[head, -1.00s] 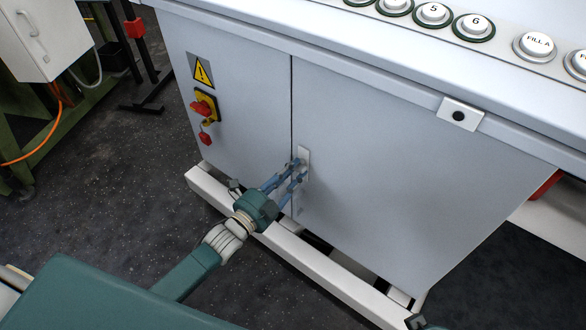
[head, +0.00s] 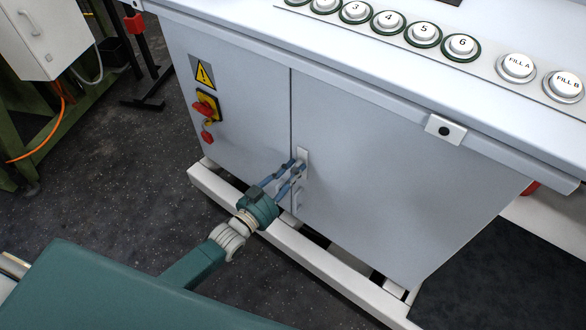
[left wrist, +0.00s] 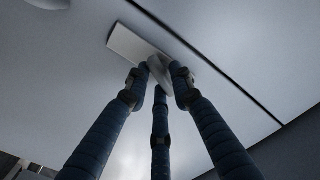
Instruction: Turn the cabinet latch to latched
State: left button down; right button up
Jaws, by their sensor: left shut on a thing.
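The cabinet latch plate (head: 303,156) is a small pale upright plate beside the door seam on the grey cabinet front. My left gripper (head: 295,166) reaches it from the lower left, its blue fingers closed at the plate. In the left wrist view, the metal latch plate (left wrist: 130,44) lies beside the dark door seam. The light latch handle (left wrist: 160,72) stands out from it, between the tips of my left gripper's fingers (left wrist: 160,82). The fingers partly hide the handle, so I cannot tell its exact turn. My right gripper is not in view.
The cabinet front (head: 390,190) carries a red and yellow switch (head: 206,106) and a warning sign (head: 202,72). A worktop with numbered buttons (head: 423,32) overhangs above. A white base rail (head: 310,264) runs along the bottom. The dark floor (head: 110,185) at left is open.

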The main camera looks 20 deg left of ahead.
pick_arm(q)
jog(key=shift+s+d+f+n+p, duration=0.1)
jog(key=shift+n+p, duration=0.1)
jog(key=shift+n, duration=0.9)
jog(key=shift+s+d+f+n+p, duration=0.1)
jog(key=shift+n+p, duration=0.1)
jog(key=shift+n, duration=0.9)
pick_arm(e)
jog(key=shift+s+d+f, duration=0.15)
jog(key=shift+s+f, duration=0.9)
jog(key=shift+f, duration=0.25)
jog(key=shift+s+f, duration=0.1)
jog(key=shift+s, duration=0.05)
pick_arm(q)
jog(key=c, duration=1.6)
grip_release()
jog(key=shift+w+r, duration=0.1)
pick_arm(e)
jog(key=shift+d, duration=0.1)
pick_arm(q)
jog(key=v, duration=1.2)
jog(key=shift+r, duration=0.15)
